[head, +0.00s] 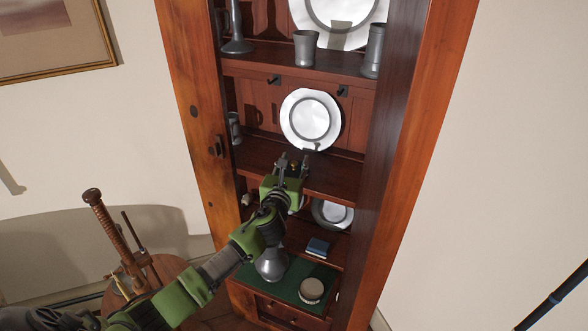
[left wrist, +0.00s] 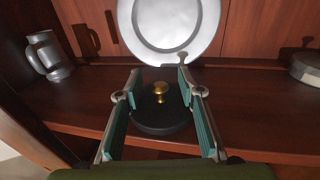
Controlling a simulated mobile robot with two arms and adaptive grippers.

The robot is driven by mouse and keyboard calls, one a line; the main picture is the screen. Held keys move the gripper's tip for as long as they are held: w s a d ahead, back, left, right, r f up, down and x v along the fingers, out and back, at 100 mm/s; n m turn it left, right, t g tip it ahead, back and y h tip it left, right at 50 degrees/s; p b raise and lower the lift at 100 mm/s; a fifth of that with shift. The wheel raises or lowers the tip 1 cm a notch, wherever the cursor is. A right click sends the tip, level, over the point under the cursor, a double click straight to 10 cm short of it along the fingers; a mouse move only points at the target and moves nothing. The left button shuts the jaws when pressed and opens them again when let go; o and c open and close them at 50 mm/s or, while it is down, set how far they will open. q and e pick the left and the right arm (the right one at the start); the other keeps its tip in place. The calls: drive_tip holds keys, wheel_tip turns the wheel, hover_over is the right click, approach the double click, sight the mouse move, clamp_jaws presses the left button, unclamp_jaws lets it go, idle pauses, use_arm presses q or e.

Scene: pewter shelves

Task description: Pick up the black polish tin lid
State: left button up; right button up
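The black lid (left wrist: 160,118) is a low round disc with a brass knob (left wrist: 160,90) on top. It lies on a wooden shelf, in front of a leaning pewter plate. My left gripper (left wrist: 160,78) is open, with a finger on each side of the knob. I cannot tell whether the fingers touch the lid. In the head view my left gripper (head: 291,160) reaches over the middle shelf, and the lid is mostly hidden there. My right gripper is in neither view.
The pewter plate (left wrist: 172,25) stands close behind the lid. A pewter mug (left wrist: 48,55) is to the left and a round container (left wrist: 306,66) to the right.

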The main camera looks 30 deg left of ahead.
use_arm(q)
clamp_jaws()
drive_tip(key=shift+r, duration=0.1)
